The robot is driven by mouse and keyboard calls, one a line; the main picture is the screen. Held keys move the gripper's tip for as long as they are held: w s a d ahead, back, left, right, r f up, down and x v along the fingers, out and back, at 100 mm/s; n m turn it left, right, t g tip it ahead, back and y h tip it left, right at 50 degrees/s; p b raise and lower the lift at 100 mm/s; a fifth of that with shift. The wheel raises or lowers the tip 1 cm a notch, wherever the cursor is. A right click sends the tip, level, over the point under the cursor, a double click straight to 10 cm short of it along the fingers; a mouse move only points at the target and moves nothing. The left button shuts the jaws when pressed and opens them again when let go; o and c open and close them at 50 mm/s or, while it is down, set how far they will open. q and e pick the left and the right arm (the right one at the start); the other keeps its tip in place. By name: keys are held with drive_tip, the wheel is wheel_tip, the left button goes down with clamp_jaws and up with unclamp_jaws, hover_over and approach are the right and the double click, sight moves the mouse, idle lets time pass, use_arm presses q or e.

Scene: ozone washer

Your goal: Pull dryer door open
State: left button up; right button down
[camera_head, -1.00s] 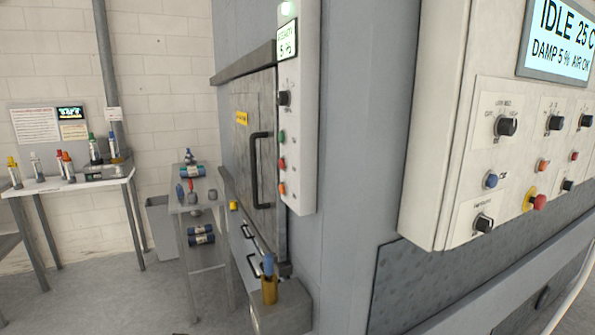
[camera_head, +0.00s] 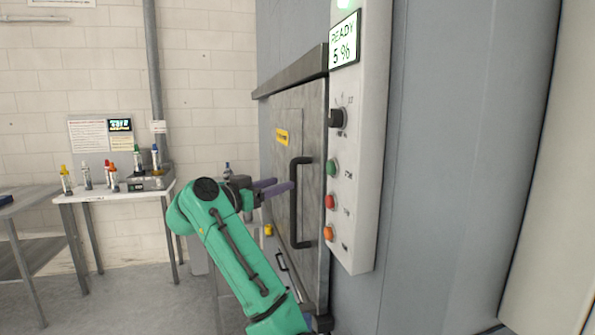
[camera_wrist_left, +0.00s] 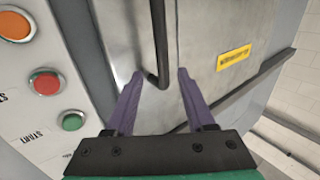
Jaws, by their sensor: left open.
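The dryer door (camera_head: 284,128) is a shut grey metal panel with a yellow label and a dark vertical bar handle (camera_head: 294,205). My left gripper (camera_head: 283,186) is open at the handle's left side in the head view, near its upper part. In the left wrist view the two purple fingers (camera_wrist_left: 156,98) point at the door. The handle (camera_wrist_left: 160,45) lies between them, with its bent end near the fingertips. I cannot tell if either finger touches it. My right gripper is not in view.
A control panel (camera_head: 357,180) with a knob, several coloured buttons and a "READY 5 %" display stands right of the door. A white table (camera_head: 120,192) with several bottles is at the back left. Floor is free at the lower left.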

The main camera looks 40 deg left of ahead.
use_arm(q)
drive_tip(key=w+p, duration=0.2)
drive_tip(key=w, duration=0.4)
drive_tip(key=shift+w, duration=0.3)
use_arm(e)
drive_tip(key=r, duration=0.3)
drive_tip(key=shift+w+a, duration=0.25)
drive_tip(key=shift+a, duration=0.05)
use_arm(q)
drive_tip(key=shift+a+f, duration=0.1)
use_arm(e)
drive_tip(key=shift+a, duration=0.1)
use_arm(q)
drive_tip(key=shift+w, duration=0.1)
clamp_jaws()
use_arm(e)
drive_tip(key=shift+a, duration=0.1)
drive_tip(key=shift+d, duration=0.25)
